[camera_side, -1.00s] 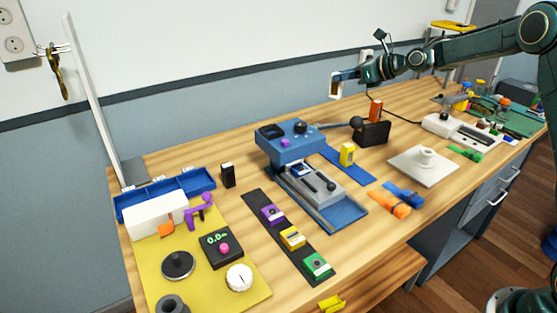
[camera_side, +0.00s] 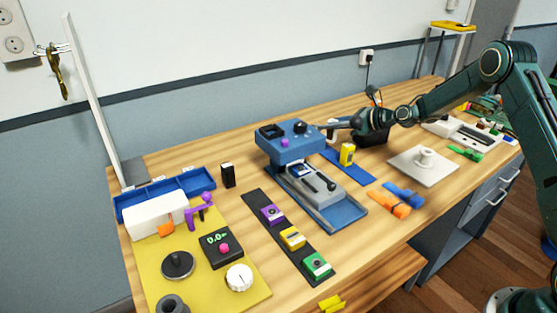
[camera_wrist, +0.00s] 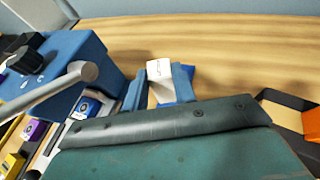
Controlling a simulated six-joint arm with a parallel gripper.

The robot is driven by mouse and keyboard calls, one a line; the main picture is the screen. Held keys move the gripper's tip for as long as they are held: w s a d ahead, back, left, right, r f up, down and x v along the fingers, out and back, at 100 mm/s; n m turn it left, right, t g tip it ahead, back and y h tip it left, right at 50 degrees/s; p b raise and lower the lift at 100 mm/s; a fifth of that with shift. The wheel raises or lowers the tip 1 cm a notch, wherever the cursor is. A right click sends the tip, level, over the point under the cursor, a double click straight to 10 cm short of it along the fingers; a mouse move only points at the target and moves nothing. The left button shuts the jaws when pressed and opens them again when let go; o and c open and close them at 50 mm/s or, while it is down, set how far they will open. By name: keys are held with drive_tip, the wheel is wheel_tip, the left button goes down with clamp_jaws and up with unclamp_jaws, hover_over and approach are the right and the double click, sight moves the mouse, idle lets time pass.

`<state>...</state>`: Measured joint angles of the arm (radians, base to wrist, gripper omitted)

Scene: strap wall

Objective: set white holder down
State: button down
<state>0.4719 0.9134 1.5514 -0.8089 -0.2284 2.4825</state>
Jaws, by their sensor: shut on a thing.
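The white holder (camera_wrist: 159,69) sits between the two blue fingers of my gripper (camera_wrist: 156,88) in the wrist view, and the gripper is shut on it. In the side view my gripper (camera_side: 338,124) is low over the back of the bench, just right of the blue press head (camera_side: 291,141). Only a small pale part of the holder shows there, and I cannot tell whether it touches the bench top.
The press lever (camera_wrist: 50,90) is close on the left in the wrist view. A yellow block on a blue strip (camera_side: 347,155) stands in front of my gripper. Bare wood (camera_wrist: 215,30) lies beyond the fingers.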

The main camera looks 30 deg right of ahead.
sight(335, 137)
drive_tip(key=shift+f, duration=2.15)
drive_tip(key=shift+f, duration=0.1)
drive_tip(key=shift+f, duration=0.3)
drive_tip(key=shift+s+f, duration=0.1)
drive_tip(key=shift+f, duration=0.35)
drive_tip(key=c, duration=1.1)
unclamp_jaws()
drive_tip(key=shift+a+f, duration=0.1)
drive_tip(key=shift+c, duration=0.2)
drive_tip(key=shift+r, duration=0.45)
drive_tip(key=shift+s+r, duration=0.15)
drive_tip(key=shift+r, duration=0.1)
drive_tip(key=v, duration=1.1)
drive_tip(key=shift+r, duration=0.55)
